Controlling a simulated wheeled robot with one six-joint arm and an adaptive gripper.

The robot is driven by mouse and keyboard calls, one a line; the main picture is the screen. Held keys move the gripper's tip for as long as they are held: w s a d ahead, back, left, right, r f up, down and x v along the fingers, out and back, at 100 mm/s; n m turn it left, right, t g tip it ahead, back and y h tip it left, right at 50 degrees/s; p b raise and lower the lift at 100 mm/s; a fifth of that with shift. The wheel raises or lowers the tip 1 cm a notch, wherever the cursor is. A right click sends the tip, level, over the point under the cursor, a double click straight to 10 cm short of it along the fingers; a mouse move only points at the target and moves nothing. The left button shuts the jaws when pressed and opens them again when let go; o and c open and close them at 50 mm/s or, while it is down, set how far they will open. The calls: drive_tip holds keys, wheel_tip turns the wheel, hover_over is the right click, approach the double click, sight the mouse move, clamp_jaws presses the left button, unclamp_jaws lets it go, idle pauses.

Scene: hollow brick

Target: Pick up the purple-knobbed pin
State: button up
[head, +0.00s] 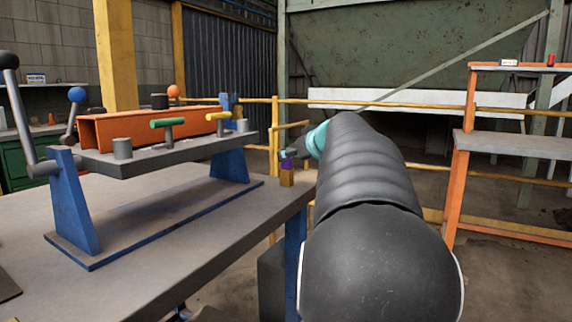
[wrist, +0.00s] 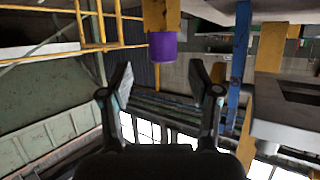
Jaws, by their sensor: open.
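The purple-knobbed pin (head: 286,164) stands on a small tan block at the table's far right corner, partly hidden by my arm. In the wrist view, which looks upside down, its purple knob (wrist: 163,47) shows below the tan block (wrist: 161,16). My gripper (wrist: 163,82) is open and empty, fingers spread wide. The knob appears above the gap between the fingertips in that picture, clear of both fingers. In the head view my gripper is mostly hidden behind my arm, with a little dark part showing close to the knob.
On the grey table (head: 215,262) stands a blue tilting fixture (head: 72,205) with an orange channel (head: 150,125), green (head: 167,123) and yellow (head: 218,116) handled pins. A yellow railing (head: 275,130) runs behind. An orange-framed shelf (head: 490,145) stands right.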

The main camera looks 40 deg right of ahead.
drive_tip(key=x, duration=0.4)
drive_tip(key=shift+w+a+f+p, duration=0.2)
drive_tip(key=shift+f+p, duration=0.1)
drive_tip(key=shift+p, duration=0.1)
clamp_jaws()
drive_tip(key=shift+r, duration=0.2)
